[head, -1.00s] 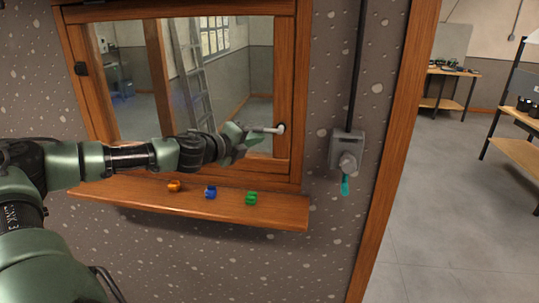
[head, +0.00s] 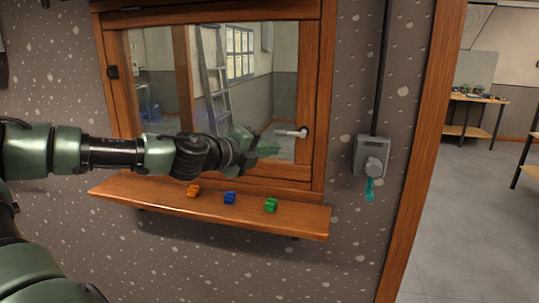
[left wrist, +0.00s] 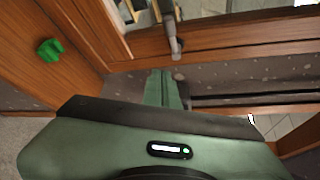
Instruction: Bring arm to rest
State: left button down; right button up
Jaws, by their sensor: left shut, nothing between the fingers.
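My left arm comes in from the left in the head view. Its gripper (head: 266,147) is in front of the window pane, to the left of the white window handle (head: 292,133) and apart from it. In the left wrist view the green fingers (left wrist: 163,90) are together and empty, below the handle (left wrist: 175,45) in the picture. The wooden-framed window (head: 315,95) looks closed. My right gripper is not in view.
A wooden sill (head: 300,222) under the window holds an orange piece (head: 193,190), a blue piece (head: 230,198) and a green piece (head: 271,205). A grey wall box (head: 372,155) with a teal tag (head: 369,189) hangs to the right. Open floor lies beyond the doorway.

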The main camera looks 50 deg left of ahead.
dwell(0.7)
pick_arm(q)
jog(key=w+d+f+n+g+h, duration=0.1)
jog(key=d+f+n, duration=0.1)
jog(key=d+f, duration=0.55)
jog(key=w+d+f+n+h, duration=0.15)
jog(key=d+f, duration=0.25)
jog(key=f, duration=0.6)
jog(key=s+d+f+n+g+y, duration=0.1)
jog(key=s+d+f+n, duration=0.2)
jog(key=d+f, duration=0.3)
jog(key=s+d+f+n+g+y, duration=0.1)
jog(key=s+d+f+n+g, duration=0.15)
jog(key=f, duration=0.55)
jog(key=s+d+f+n+g, duration=0.3)
jog(key=s+f+n, duration=0.1)
jog(key=s, duration=0.4)
jog(key=s+d+f+n+g, duration=0.2)
jog(key=s+d+f+n, duration=0.15)
jog(key=s, duration=0.45)
jog(key=s+d+f+n+g, duration=0.3)
jog(key=s+d+f, duration=0.15)
jog(key=s, duration=0.35)
notch_tip(320, 180, down, 27)
jog(key=s+a, duration=0.1)
jog(key=s+a+f+g, duration=0.2)
jog(key=s+a+f, duration=0.1)
jog(key=s+f, duration=1.2)
jog(key=shift+s+f, duration=0.4)
jog(key=shift+s, duration=0.5)
